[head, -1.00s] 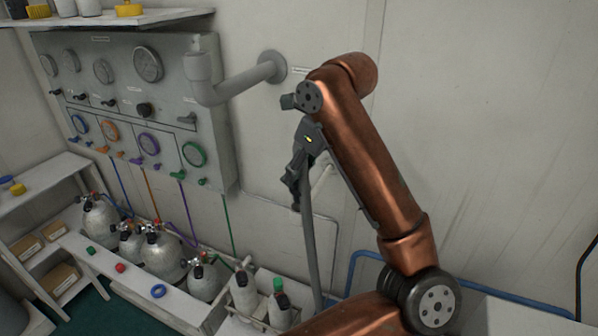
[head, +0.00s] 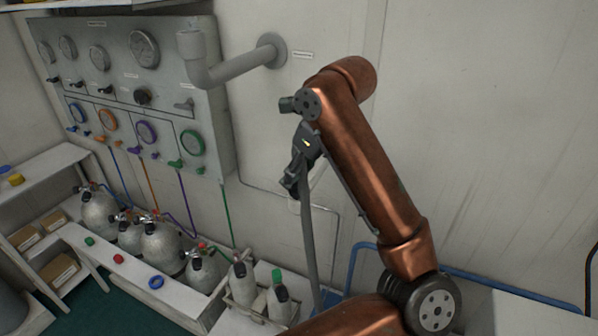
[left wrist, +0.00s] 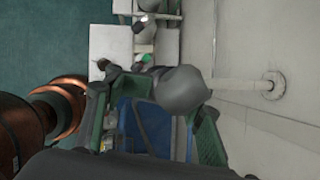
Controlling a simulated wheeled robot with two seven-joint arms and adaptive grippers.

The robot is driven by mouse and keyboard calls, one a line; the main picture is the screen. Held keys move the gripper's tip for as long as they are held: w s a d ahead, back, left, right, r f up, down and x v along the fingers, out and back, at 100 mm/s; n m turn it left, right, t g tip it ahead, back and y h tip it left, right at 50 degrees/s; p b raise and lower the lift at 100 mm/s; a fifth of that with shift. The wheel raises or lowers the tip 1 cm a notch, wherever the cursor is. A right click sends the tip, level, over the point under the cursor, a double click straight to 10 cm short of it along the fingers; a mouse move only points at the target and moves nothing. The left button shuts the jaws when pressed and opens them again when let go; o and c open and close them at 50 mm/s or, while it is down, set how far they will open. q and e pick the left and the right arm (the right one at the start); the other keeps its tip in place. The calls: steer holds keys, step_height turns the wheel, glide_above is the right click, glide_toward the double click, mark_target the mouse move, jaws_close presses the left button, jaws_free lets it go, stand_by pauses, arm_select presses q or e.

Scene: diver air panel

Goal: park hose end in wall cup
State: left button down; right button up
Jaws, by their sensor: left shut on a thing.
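My left gripper (head: 291,184) is shut on the grey hose end and stands out in front of the wall. The grey hose (head: 309,245) hangs from it almost straight down. In the left wrist view a rounded grey piece (left wrist: 182,90), apparently the hose end, sits at the green-sided fingers (left wrist: 150,125). My right gripper is out of view.
A gauge panel (head: 121,75) and a thick grey elbow pipe (head: 240,66) are on the wall to the left. Several silver cylinders (head: 161,246) stand below. A blue pipe (head: 480,284) runs low on the right. The wall right of my arm is bare.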

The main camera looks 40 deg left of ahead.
arm_select(q)
steer(key=shift+f, duration=0.3)
steer(key=c, duration=1)
jaws_free()
steer(key=v, duration=1.2)
steer(key=shift+s+a, duration=0.1)
